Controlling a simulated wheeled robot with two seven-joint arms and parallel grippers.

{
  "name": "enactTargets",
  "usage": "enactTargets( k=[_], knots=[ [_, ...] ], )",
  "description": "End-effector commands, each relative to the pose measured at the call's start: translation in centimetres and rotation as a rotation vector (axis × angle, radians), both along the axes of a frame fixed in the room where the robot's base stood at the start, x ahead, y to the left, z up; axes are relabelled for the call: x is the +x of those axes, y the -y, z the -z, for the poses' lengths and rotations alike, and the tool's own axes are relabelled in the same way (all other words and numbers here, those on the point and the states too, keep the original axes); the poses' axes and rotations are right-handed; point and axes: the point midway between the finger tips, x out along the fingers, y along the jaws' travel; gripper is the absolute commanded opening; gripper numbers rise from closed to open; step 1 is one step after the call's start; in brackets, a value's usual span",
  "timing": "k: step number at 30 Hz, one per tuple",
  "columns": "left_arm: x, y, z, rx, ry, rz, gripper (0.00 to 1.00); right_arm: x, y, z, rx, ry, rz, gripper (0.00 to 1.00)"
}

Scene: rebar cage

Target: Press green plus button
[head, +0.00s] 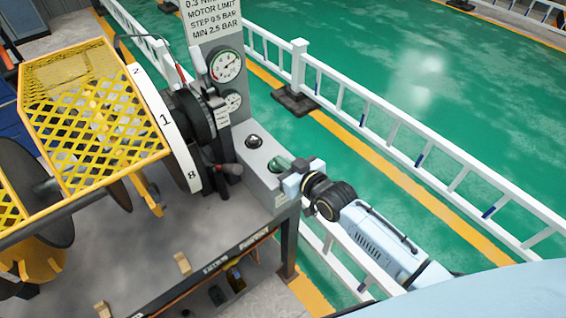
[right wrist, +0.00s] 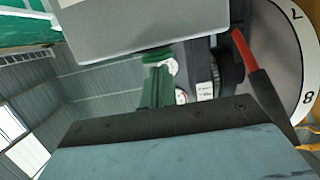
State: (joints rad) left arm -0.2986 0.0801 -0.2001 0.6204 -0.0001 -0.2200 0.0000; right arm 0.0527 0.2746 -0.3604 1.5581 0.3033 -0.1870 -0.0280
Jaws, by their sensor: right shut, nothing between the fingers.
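A grey control box (head: 256,158) stands at the base of the gauge panel. A dark round button (head: 253,140) sits on its top, and a green button (head: 279,163) sits nearer to me. No plus mark can be made out. My right gripper (head: 291,184) is shut and empty at the box's near right end, right beside the green button and partly covering that area. Whether it touches the button cannot be told. In the right wrist view, the gripper body fills the bottom and a grey box face (right wrist: 140,25) is close above. My left gripper is not in view.
A gauge panel (head: 213,40) rises behind the box. A white railing (head: 400,125) runs behind and right of my arm.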

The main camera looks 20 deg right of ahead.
Motion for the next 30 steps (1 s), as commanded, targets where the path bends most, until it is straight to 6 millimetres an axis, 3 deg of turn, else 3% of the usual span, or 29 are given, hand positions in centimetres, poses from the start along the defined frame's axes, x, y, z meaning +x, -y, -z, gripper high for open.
enactTargets(
  k=[10,16,30],
  knots=[
    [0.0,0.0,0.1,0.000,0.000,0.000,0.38,0.0,0.0,0.2,0.000,0.000,0.000,0.00],
    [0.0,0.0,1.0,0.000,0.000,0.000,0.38,0.0,0.0,2.2,-0.001,-0.001,0.000,0.00],
    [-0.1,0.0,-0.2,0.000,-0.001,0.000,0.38,-0.1,0.0,1.1,-0.003,-0.004,0.000,0.00]
  ],
)
